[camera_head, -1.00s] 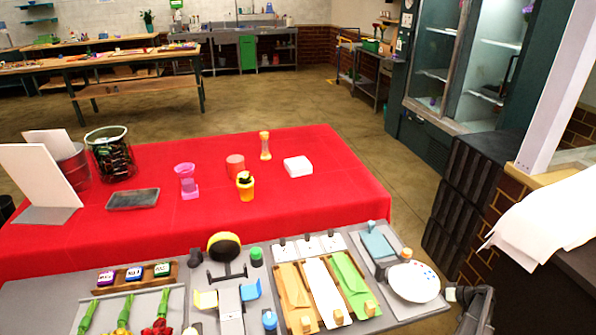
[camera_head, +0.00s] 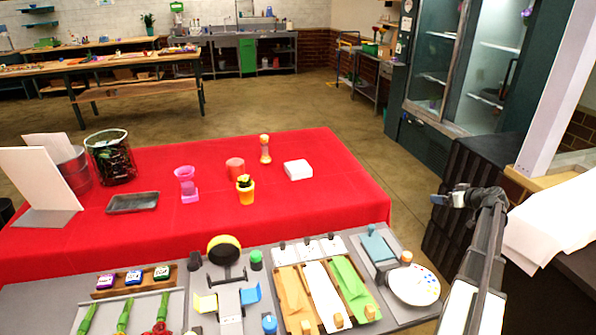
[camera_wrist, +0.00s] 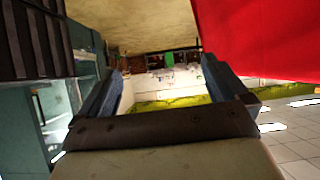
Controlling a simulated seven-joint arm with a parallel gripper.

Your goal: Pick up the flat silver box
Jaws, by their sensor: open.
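A flat, dark grey, metallic-looking box (camera_head: 132,201) lies on the left part of the red-covered table (camera_head: 330,210) in the head view. It appears to be the silver box. My gripper (camera_head: 438,199) is raised at the right, beyond the table's right edge and far from the box. In the wrist view, my gripper (camera_wrist: 160,85) has its two fingers wide apart with nothing between them. The box does not show in the wrist view.
A pink vase (camera_head: 187,184), yellow cup (camera_head: 246,190), red cylinder (camera_head: 235,167), hourglass-shaped bottle (camera_head: 265,149) and white box (camera_head: 298,169) stand farther right. A grey workstation (camera_head: 205,262) fills the front.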

